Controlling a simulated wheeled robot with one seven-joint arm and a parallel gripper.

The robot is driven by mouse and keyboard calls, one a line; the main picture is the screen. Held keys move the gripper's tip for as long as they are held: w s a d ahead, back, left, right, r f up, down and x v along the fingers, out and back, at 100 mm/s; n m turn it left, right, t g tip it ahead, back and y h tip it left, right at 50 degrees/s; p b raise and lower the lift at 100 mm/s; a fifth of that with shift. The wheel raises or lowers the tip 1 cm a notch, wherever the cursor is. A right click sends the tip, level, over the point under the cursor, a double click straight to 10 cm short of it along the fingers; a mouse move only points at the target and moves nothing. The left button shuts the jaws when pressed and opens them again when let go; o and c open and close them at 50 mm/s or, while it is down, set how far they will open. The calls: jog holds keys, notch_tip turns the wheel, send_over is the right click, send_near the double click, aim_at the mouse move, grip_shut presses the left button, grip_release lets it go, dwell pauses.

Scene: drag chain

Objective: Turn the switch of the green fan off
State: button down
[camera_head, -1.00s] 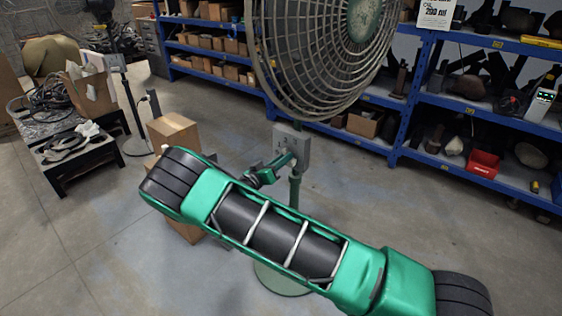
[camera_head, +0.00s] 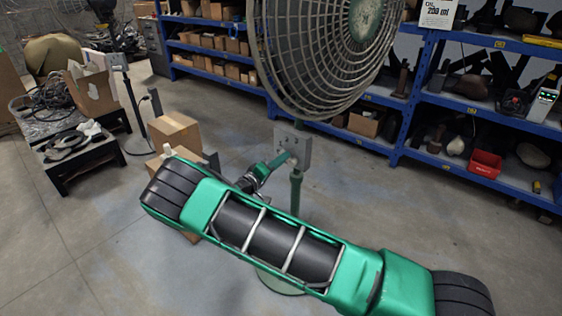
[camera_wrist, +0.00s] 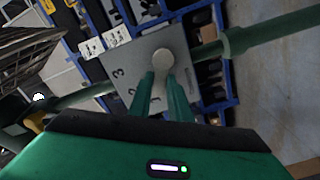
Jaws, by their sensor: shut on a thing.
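The green fan stands ahead, with its round wire cage (camera_head: 325,75) at the top and a thin green post (camera_head: 296,192) below. A grey switch box (camera_head: 303,147) sits on the post under the cage. In the wrist view the box face (camera_wrist: 130,70) carries the digits 1, 2 and 3 around a round pale knob (camera_wrist: 163,59). My gripper (camera_wrist: 162,76) is shut on the knob, one green finger on either side. Its tips also meet the box front in the head view (camera_head: 286,159). The knob's pointer direction cannot be made out.
Blue shelves (camera_head: 405,120) with boxes and parts stand behind the fan. Cardboard boxes (camera_head: 174,132) stand on the floor left of it. A low black table (camera_head: 75,165) with cables is at far left. The floor at right is clear.

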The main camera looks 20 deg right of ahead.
jog(key=n, duration=0.2)
jog(key=f+n, duration=0.1)
jog(key=n, duration=0.2)
jog(key=shift+w+a+f+n, duration=0.15)
jog(key=shift+w+f+n, duration=0.05)
jog(key=shift+f+n, duration=0.15)
jog(key=shift+f, duration=0.1)
jog(key=c, duration=1.6)
grip_release()
jog(key=shift+c, duration=0.2)
jog(key=v, duration=1)
jog(key=shift+s+a, duration=0.15)
jog(key=shift+a, duration=0.2)
